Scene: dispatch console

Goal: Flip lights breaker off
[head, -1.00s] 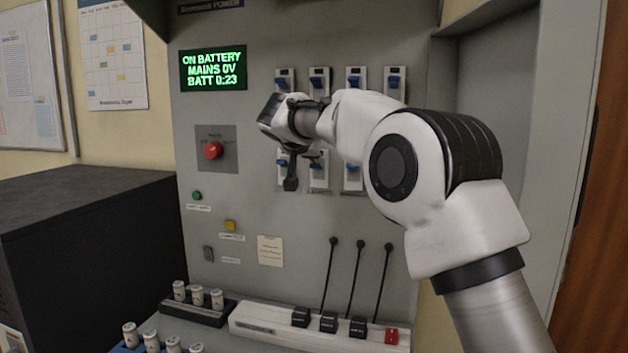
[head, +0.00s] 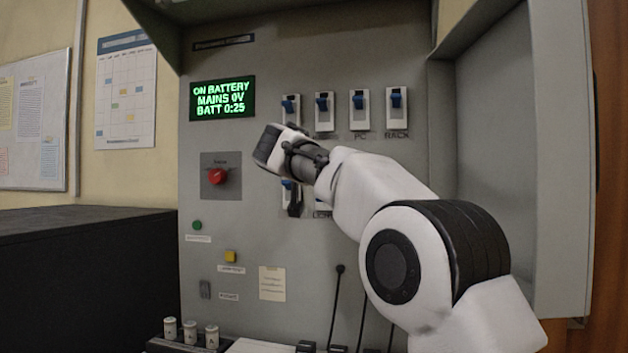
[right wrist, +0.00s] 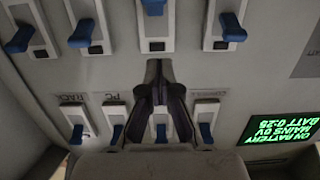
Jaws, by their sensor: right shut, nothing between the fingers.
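Two rows of white breakers with blue levers are on the grey panel. In the head view the upper row (head: 358,112) is clear, with PC and RACK readable below two of them. My right arm covers most of the lower row. I cannot read a LIGHTS label. My right gripper (right wrist: 158,68) is shut and empty, between the rows. The right wrist view is upside down. There, the fingertips are just above the lower row's second breaker from the panel's left (right wrist: 155,28). Its lever sits lower on the panel than its neighbours' levers (right wrist: 82,33). My left gripper is not in view.
A green-lettered display (head: 223,98) reads ON BATTERY, MAINS 0V, BATT 0:25. A red button (head: 216,176) and a yellow button (head: 231,257) are left of my arm. Thin black stalks (head: 336,300) rise below it. A cabinet side wall (head: 560,160) bounds the right.

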